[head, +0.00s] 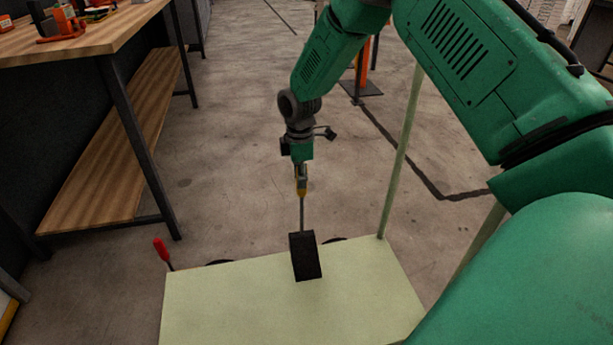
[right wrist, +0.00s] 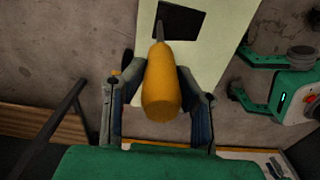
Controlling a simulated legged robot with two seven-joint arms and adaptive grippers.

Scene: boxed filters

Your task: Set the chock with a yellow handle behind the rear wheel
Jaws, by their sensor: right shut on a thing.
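The chock is a black block (head: 305,256) on a thin grey rod with a yellow handle (head: 301,192). My right gripper (head: 301,180) is shut on the yellow handle, with the rod pointing down. In the right wrist view the yellow handle (right wrist: 162,85) sits between the two fingers, and the black block (right wrist: 180,20) shows beyond it. In the head view the block overlaps the far edge of the pale green cart deck (head: 245,305); I cannot tell whether they touch. Dark wheel tops (head: 334,240) barely show past that edge.
A red handle (head: 161,248) stands by the deck's far left corner. A pale green upright post (head: 402,150) rises at the deck's right. A wooden workbench (head: 95,40) with a lower shelf (head: 110,150) is at left.

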